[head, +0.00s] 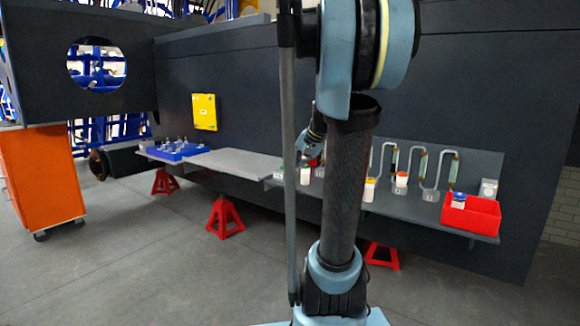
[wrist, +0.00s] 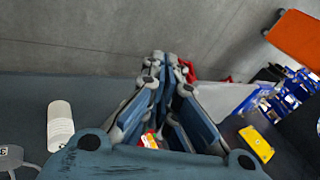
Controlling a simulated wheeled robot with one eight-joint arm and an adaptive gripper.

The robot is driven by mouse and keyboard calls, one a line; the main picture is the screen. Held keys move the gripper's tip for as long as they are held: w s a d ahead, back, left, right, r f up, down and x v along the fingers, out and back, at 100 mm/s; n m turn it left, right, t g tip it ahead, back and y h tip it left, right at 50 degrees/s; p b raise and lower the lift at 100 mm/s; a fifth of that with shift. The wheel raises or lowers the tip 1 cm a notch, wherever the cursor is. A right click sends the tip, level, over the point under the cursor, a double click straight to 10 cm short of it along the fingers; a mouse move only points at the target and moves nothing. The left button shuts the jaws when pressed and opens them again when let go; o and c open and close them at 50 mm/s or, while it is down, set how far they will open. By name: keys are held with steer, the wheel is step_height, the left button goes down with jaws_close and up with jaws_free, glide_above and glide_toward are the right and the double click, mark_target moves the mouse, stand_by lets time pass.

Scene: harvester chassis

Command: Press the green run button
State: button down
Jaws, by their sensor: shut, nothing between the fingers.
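I cannot make out a green run button in either view. My gripper (wrist: 163,62) points away from the wrist camera, its fingers together and nothing between the tips. In the head view my gripper (head: 311,152) is small and partly hidden behind my arm, over the shelf near a white bottle (head: 305,175). A small grey-white box (head: 488,189) with a round feature stands at the shelf's right end. A yellow panel (head: 204,112) is on the dark chassis wall, and it also shows in the wrist view (wrist: 257,143). No button is discernible on either.
The grey shelf (head: 430,216) carries several bottles, bent tubes and a red bin (head: 471,215). A blue tray (head: 180,151) sits at its left end. Red stands (head: 224,217) are below. An orange cabinet (head: 42,180) stands left. The floor in front is clear.

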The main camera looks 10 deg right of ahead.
steer(key=w+d+r+m+t, duration=0.1)
steer(key=w+d, duration=0.3)
steer(key=w, duration=0.5)
steer(key=w+d+r+m+t+y, duration=0.1)
steer(key=w+d+r+m, duration=0.2)
steer(key=w, duration=0.5)
steer(key=shift+w+d+r, duration=0.15)
steer(key=shift+w+d, duration=0.25)
steer(key=shift+d, duration=0.2)
glide_toward(286, 168)
steer(key=x, duration=0.5)
steer(key=shift+w+d+r, duration=0.1)
steer(key=shift+w+d, duration=0.05)
steer(key=shift+w, duration=0.2)
steer(key=shift+w+a+f, duration=0.25)
steer(key=shift+w+f, duration=0.1)
steer(key=shift+f, duration=0.1)
